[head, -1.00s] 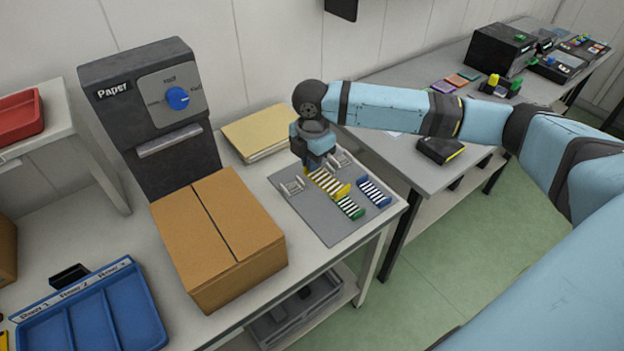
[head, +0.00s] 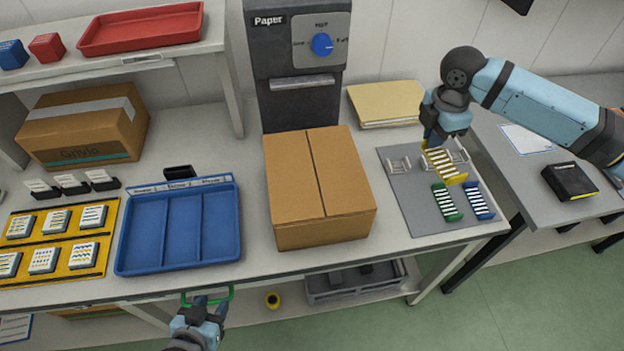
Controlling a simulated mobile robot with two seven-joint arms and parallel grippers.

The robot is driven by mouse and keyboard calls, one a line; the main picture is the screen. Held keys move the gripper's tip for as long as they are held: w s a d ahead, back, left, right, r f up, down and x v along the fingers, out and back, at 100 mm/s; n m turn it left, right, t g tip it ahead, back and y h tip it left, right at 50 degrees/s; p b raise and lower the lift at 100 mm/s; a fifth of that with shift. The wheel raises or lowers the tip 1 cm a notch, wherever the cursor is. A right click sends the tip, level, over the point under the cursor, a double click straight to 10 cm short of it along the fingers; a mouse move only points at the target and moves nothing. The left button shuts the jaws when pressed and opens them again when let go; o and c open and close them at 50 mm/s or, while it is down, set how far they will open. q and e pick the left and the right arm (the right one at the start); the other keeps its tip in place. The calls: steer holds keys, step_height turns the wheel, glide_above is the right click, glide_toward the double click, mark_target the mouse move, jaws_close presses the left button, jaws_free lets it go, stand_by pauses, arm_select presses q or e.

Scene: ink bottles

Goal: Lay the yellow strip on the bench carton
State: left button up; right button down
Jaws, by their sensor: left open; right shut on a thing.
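The yellow strip (head: 446,164), with white bands, is at the right side of the bench over the grey mat (head: 407,202). My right gripper (head: 432,142) is shut on its far end; I cannot tell how far the strip is off the mat. The bench carton (head: 320,187) is brown, closed and flat-topped, with a dark seam. It stands left of the mat, apart from the strip and gripper. My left gripper (head: 207,304) is open at the bottom, in front of the bench edge, with a green bar beside its fingertips.
A green strip (head: 447,202) and a blue strip (head: 480,201) lie on the mat near white holders (head: 399,165). A blue tray (head: 180,228) is left of the carton. The dark Paper machine (head: 297,65) stands behind it. A tan stack (head: 386,103) is behind the mat.

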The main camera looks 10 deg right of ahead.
stand_by(0.7)
steer(key=m, duration=0.1)
steer(key=s+a+m+p, duration=0.1)
steer(key=m, duration=0.1)
steer(key=shift+s+a+r, duration=0.1)
steer(key=shift+r, duration=0.15)
steer(key=s+a+r+m+p, duration=0.1)
steer(key=s+a+m+p, duration=0.2)
steer(key=m, duration=1.4)
steer(key=s+a, duration=0.2)
steer(key=s, duration=0.1)
steer(key=shift+s+a+r, duration=0.2)
steer(key=shift+a+r, duration=0.05)
steer(key=shift+r, duration=0.1)
steer(key=shift+w, duration=0.1)
